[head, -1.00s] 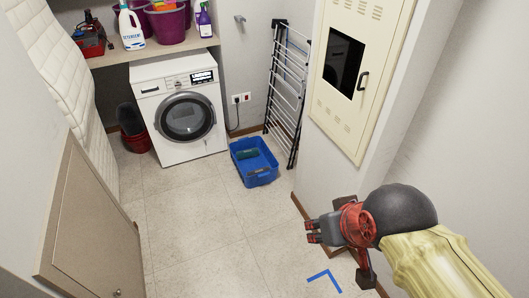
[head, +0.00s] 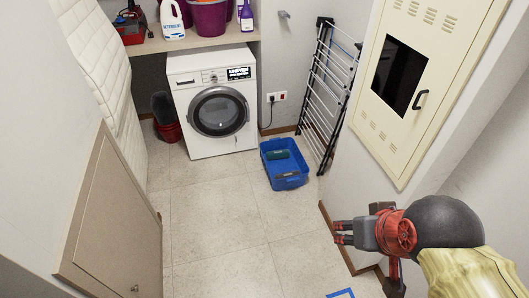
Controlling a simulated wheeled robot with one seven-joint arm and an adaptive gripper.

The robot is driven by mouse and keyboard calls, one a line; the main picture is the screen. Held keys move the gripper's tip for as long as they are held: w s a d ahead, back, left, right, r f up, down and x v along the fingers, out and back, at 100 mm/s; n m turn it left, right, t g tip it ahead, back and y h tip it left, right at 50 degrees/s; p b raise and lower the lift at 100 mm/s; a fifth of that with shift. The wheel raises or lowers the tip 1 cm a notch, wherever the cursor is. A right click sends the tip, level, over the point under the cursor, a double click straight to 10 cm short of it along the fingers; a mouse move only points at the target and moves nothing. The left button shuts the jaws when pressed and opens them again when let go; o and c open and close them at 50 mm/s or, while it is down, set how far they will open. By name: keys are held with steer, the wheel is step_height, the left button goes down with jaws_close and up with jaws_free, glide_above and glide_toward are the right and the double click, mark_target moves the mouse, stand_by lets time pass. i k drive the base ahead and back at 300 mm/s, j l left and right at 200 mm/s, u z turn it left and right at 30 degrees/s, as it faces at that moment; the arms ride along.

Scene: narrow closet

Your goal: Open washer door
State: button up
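The white washer (head: 212,102) stands against the back wall under a shelf. Its round door (head: 219,112), with a dark window and grey ring, looks shut. My gripper (head: 341,232) is at the lower right of the head view, pointing left, well in front of the washer and far from its door. Its red-tipped fingers look a little apart with nothing between them.
A blue bin (head: 284,165) sits on the floor right of the washer. A folded drying rack (head: 327,95) leans by the right wall near a cream cabinet (head: 425,85). A low beige door (head: 118,225) is at left. Middle floor is clear.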

mark_target(203, 97)
steer(key=i+j, duration=0.1)
steer(key=i, duration=0.4)
steer(key=i+j+z, duration=0.1)
steer(key=i, duration=0.4)
steer(key=i+j+z, duration=0.1)
steer(key=i, duration=0.4)
steer(key=i+j, duration=0.3)
steer(key=i, duration=0.15)
steer(key=i+j+z, duration=0.1)
steer(key=i, duration=0.4)
steer(key=i+j, duration=0.35)
steer(key=i, duration=0.15)
steer(key=l+z, duration=0.05)
